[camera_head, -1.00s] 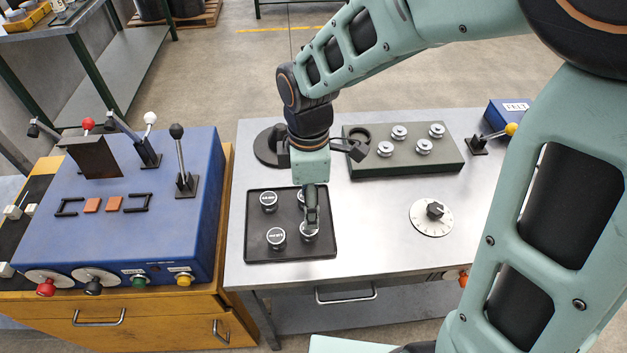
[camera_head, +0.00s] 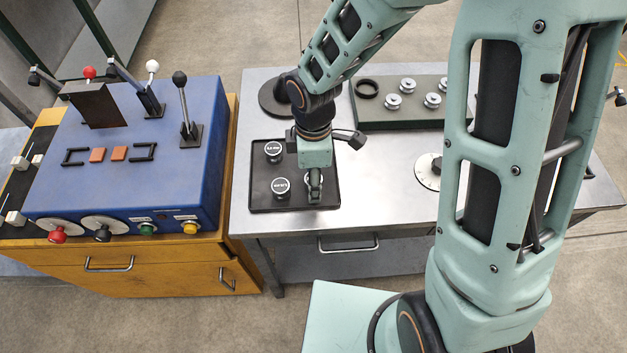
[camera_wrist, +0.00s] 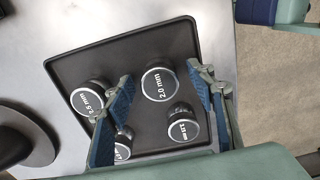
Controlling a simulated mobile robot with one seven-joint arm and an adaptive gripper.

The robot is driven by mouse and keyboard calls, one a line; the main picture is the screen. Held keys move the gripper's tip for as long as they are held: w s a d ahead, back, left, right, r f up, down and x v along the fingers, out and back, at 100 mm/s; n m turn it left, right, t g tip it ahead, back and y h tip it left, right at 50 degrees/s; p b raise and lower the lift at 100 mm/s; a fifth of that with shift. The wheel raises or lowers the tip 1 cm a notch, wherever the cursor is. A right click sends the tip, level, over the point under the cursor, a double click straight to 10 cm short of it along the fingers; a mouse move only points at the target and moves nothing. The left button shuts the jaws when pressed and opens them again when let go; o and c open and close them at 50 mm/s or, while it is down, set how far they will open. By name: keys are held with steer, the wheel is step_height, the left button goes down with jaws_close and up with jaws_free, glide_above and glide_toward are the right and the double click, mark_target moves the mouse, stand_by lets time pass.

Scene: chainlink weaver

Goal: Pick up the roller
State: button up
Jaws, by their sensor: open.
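My gripper (camera_head: 315,196) points down over the tray's right side and hides what is there. In the wrist view my gripper (camera_wrist: 161,78) is open, and the roller marked 2.0 mm (camera_wrist: 160,83) shows between its fingers. The 2.5 mm roller (camera_wrist: 90,98) is beyond the left finger. Another roller (camera_wrist: 182,124) is beside the right finger, and one (camera_wrist: 123,145) is partly hidden by the left finger.
A dark block (camera_head: 385,115) with silver spools stands behind the tray, right of my gripper. A dial (camera_head: 427,172) is partly hidden by my arm. A blue lever box (camera_head: 130,180) stands to the left. Bare metal tabletop (camera_head: 380,190) lies right of the tray.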

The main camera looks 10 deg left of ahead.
steer(key=shift+c, duration=0.2)
jaws_close()
steer(key=shift+r, duration=0.15)
